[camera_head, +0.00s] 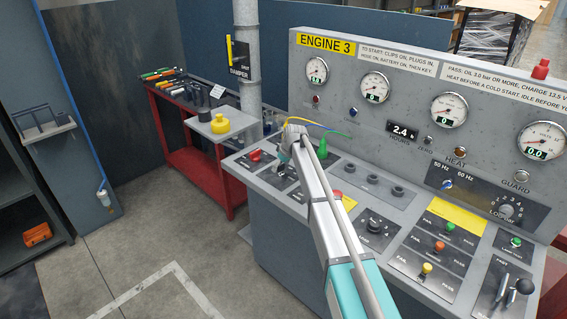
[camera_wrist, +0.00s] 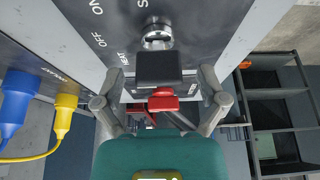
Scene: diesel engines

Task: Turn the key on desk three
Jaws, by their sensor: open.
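The desk marked ENGINE 3 (camera_head: 325,40) stands on the right in the head view. My gripper (camera_head: 287,155) is over the left end of its sloping panel and hides part of it. In the wrist view a key with a black head (camera_wrist: 158,67) sits in a round silver lock (camera_wrist: 158,40), with OFF and ON lettering beside it. My gripper (camera_wrist: 161,78) is open, one finger on each side of the key head, with visible gaps. The key is not clearly visible in the head view.
A red knob (camera_head: 256,155) is left of my gripper and a green plug (camera_head: 322,149) right of it. Blue (camera_wrist: 18,100) and yellow (camera_wrist: 66,112) plugs show in the wrist view. A grey post (camera_head: 247,60) stands behind. Floor at the left front is clear.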

